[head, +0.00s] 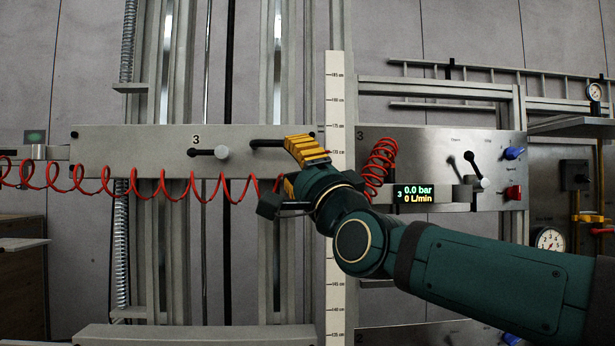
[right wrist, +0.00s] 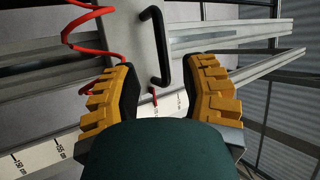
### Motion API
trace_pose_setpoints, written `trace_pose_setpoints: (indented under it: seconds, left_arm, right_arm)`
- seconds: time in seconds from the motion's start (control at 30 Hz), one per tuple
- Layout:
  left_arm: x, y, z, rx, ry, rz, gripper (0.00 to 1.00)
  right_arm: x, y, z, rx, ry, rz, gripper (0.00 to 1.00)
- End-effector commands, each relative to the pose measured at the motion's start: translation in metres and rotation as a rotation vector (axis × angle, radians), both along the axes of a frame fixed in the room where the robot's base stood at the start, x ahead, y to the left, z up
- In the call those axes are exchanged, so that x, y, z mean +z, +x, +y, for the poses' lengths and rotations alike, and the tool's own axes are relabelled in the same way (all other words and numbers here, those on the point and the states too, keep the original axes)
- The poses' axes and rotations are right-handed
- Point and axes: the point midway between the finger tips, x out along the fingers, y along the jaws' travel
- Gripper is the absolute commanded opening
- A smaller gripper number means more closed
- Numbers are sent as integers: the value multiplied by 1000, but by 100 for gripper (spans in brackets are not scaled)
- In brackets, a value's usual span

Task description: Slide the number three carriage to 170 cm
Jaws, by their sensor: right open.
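The number three carriage (head: 120,150) is a wide grey plate marked 3, with a lever and pale knob (head: 222,153). It hangs level across vertical rails, left of a white upright scale (head: 336,230). The plate spans the scale's height around the 170 mark; I cannot read an exact value. Its black handle (head: 266,144) is partly hidden by my right gripper (head: 290,168). In the right wrist view my right gripper (right wrist: 165,72) is open, with the handle (right wrist: 157,45) between its yellow-backed fingers. A red pointer (right wrist: 153,94) shows below the handle near the scale. My left gripper is out of view.
A coiled red hose (head: 150,186) runs along the carriage's lower edge. Right of the scale is a panel (head: 435,145) with a display (head: 414,195) reading 0.0 bar, a lever and knobs. Another grey plate (head: 195,335) lies below, with open rail between.

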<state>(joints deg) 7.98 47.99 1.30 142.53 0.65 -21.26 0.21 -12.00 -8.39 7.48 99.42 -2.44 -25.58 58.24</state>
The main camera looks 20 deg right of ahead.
Motion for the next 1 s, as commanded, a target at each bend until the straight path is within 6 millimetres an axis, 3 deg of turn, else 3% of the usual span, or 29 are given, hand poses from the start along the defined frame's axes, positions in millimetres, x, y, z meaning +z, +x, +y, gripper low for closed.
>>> trace_pose_setpoints:
  seconds: [0.1, 0.3, 1.0]
  left_arm:
    - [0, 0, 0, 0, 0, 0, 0]
    - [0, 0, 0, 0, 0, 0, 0]
    - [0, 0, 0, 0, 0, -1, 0]
  right_arm:
    - [-10, -17, -3, 0, -1, 0, 43]
    - [-20, -33, -6, 1, -1, 1, 43]
    - [-22, -36, -7, 1, -1, 1, 43]
